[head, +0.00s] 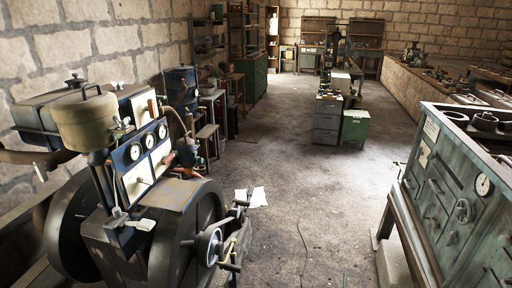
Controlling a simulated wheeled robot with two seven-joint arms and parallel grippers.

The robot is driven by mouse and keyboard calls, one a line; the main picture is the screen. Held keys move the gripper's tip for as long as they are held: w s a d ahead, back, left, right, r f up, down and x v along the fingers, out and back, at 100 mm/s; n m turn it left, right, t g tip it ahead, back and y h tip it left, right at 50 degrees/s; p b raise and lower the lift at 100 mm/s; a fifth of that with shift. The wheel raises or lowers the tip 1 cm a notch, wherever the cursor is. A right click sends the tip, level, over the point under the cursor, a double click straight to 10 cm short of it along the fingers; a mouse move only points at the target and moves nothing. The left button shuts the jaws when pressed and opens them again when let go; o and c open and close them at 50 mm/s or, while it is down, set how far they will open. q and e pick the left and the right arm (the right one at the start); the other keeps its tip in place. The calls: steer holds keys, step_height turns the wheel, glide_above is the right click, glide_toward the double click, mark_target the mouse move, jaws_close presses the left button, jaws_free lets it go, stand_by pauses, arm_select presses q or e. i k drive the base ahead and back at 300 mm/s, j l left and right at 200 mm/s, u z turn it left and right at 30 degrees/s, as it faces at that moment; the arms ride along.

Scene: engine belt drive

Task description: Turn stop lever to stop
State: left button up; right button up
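The engine (185,205) stands at the left, with a panel of round gauges (142,146), a tank (84,118) on top and large dark flywheels (72,228). Neither of my grippers is in the head view.
A grey-green control cabinet (455,195) with a dial stands at the right front. Drawer units (327,122) and a green box (355,128) stand mid-room. Shelves and a workbench line the walls. Papers (251,196) and a thin cable lie on the otherwise clear middle floor.

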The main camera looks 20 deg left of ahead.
mark_target(165, 159)
steer(key=i+l+u, duration=0.1)
steer(key=i, duration=0.3)
steer(key=i+l, duration=0.15)
steer(key=i, duration=0.3)
steer(key=i+l+u, duration=0.15)
steer(key=i, duration=0.25)
steer(key=i+l, duration=0.15)
steer(key=i, duration=0.25)
steer(key=i+l+u, duration=0.1)
steer(key=i+u, duration=0.35)
steer(key=i+l+u, duration=0.15)
steer(key=u, duration=0.3)
steer(key=i+l+u, duration=0.65)
steer(key=u, duration=0.25)
steer(key=l, duration=0.1)
